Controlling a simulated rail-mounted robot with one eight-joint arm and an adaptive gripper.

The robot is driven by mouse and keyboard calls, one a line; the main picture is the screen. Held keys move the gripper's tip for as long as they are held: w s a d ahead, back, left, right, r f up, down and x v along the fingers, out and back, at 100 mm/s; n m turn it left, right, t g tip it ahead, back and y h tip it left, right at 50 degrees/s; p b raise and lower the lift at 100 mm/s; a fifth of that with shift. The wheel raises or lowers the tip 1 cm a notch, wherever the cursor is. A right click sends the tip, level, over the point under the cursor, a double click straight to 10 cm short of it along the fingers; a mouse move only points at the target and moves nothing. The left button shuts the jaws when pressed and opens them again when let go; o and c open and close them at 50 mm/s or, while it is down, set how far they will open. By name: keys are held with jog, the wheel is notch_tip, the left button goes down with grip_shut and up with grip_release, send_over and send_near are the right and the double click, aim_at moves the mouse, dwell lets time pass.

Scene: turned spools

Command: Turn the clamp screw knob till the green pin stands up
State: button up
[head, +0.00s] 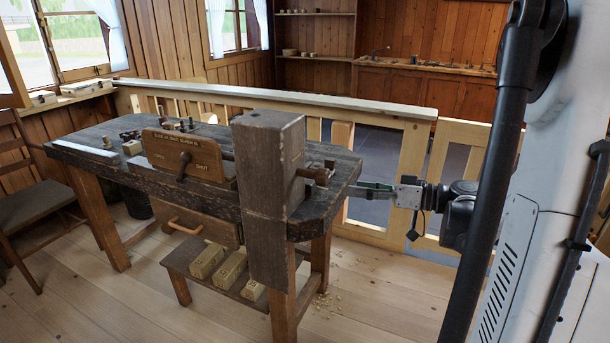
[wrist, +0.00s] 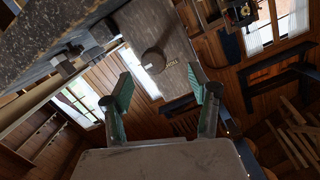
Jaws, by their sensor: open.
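A brown wooden panel (head: 188,156) with lettering, including what looks like SHUT, stands on the workbench in the head view. My gripper (head: 370,188) is at the bench's right end, apart from the panel. Its green-padded fingers also show in the wrist view (wrist: 168,86), spread and empty, with the board beyond them. I cannot make out the green pin.
A tall dark wooden post (head: 268,190) stands at the bench front, between the panel and my gripper. A brownish fitting (head: 318,174) shows right of it. The dark bench top (head: 85,147) holds small items at left. A low stool (head: 215,280) with wooden blocks is underneath. A railing runs behind.

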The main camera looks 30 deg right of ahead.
aim_at(328, 178)
jog(key=shift+n+t, duration=0.4)
jog(key=shift+t, duration=0.2)
jog(key=x, duration=0.3)
jog(key=b+x, duration=0.1)
jog(key=x, duration=0.3)
jog(key=w+d+b+x, duration=0.1)
jog(key=x, duration=0.3)
jog(key=shift+s+d+r, duration=0.1)
jog(key=shift+d+r, duration=0.05)
jog(key=c, duration=1.2)
jog(key=shift+m, duration=0.3)
